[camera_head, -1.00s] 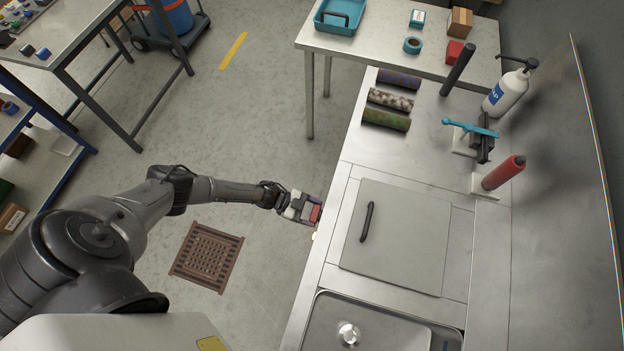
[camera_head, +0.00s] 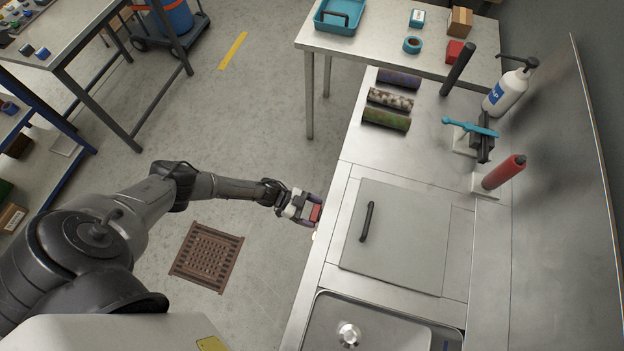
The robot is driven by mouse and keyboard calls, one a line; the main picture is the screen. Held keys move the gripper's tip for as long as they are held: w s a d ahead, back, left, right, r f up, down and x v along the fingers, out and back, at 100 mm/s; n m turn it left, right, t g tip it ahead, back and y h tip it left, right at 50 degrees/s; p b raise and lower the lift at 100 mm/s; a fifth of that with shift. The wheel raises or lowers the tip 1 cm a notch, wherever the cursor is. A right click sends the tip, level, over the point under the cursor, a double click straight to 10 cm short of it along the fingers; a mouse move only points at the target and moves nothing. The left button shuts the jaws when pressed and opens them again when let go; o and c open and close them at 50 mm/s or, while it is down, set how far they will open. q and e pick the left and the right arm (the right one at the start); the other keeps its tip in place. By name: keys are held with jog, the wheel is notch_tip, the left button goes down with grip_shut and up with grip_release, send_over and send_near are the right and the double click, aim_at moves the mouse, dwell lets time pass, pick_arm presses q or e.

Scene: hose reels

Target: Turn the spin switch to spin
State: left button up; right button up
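My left gripper (camera_head: 311,212) is at the front edge of the steel counter (camera_head: 333,227), just left of the square lid. A red piece (camera_head: 316,213) shows at its fingertips; I cannot tell whether it is part of the gripper or something it touches. The finger gap is too small to judge. The spin switch cannot be made out; the counter's front face is seen from above and mostly hidden. A small pale spot (camera_head: 315,236) shows on the counter's front edge just below the gripper. My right gripper is not in view.
A grey square lid (camera_head: 405,240) with a black handle lies on the counter, with a covered steel basin (camera_head: 385,329) nearer. Open floor with a rusty drain grate (camera_head: 206,256) lies left.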

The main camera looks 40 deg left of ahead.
pick_arm(q)
jog(key=shift+o, duration=1.3)
jog(key=v, duration=1.4)
jog(key=shift+p, duration=0.3)
jog(key=shift+f, duration=0.1)
